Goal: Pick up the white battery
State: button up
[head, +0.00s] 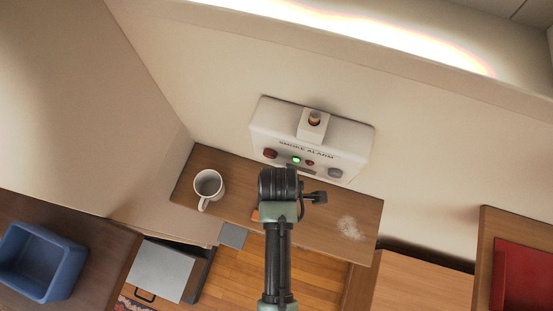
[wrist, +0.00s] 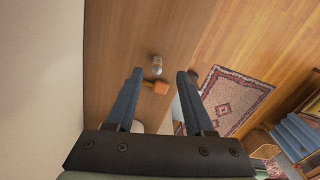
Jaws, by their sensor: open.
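A small whitish upright-looking piece (wrist: 157,65), which may be the white battery, is on the wooden shelf in the wrist view. It is too small to be sure. It lies beyond my fingertips, near the line between them. In the head view I cannot make it out; my arm covers that part of the shelf. My gripper (wrist: 160,75) is open and empty, its two blue-grey fingers spread above the shelf. In the head view my gripper's dark end hangs over the middle of the shelf.
An orange block (wrist: 160,87) lies close to the whitish piece. A white mug (head: 208,185) stands at the shelf's left end, and a pale speckled patch (head: 350,228) is at the right. A smoke alarm box (head: 258,128) is at the wall behind. A blue bin (head: 40,262) is lower left.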

jog(key=shift+w+a+f+p, duration=0.1)
jog(key=shift+f+p, duration=0.2)
jog(key=shift+f, duration=1.15)
jog(key=shift+w+f+p, duration=0.1)
jog(key=shift+f+p, duration=0.2)
jog(key=shift+f, duration=1.15)
grip_shut()
